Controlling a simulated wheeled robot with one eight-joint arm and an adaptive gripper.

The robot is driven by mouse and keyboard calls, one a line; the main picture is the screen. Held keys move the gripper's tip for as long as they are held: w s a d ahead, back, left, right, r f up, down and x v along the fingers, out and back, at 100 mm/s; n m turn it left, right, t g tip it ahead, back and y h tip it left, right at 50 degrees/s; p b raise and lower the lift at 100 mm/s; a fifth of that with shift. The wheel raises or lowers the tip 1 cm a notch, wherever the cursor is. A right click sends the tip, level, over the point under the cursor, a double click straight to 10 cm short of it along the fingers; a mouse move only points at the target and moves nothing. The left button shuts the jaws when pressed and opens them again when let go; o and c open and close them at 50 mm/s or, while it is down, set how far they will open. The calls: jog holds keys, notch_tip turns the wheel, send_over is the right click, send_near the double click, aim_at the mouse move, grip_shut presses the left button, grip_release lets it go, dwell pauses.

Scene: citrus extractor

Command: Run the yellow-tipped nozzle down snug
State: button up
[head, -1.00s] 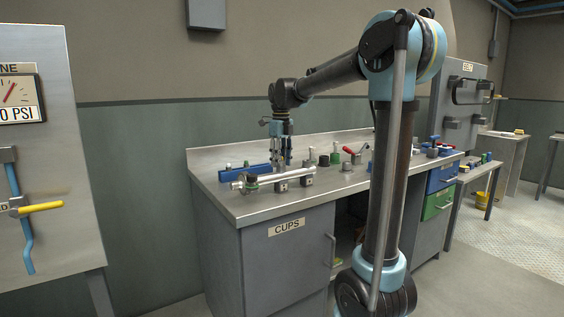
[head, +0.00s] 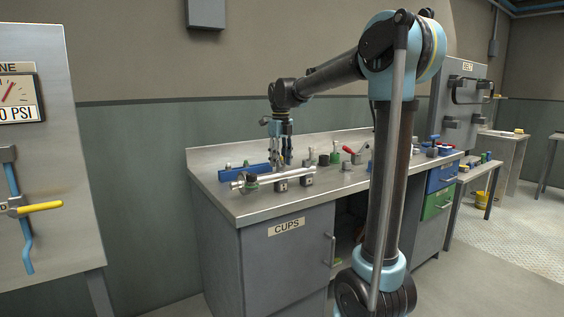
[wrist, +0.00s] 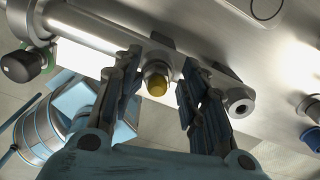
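The yellow-tipped nozzle (wrist: 157,81) shows in the wrist view, on a metal fitting at the silver pipe (wrist: 85,28). My gripper (wrist: 159,88) is open, with one finger to each side of the nozzle. Gaps show between the fingers and the nozzle, so nothing is gripped. In the head view my gripper (head: 284,163) points down just above the silver pipe (head: 262,180) on the bench. The nozzle is too small there to make out clearly, and its seat is hidden.
A grey-tipped fitting (wrist: 239,104) sits just right of my right finger. A black knob (wrist: 21,65) is at the pipe's left. A blue block (head: 238,173) lies behind the pipe.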

jog(key=shift+n, duration=0.4)
jog(key=shift+n, duration=0.9)
jog(key=shift+n, duration=0.8)
jog(key=shift+n, duration=0.9)
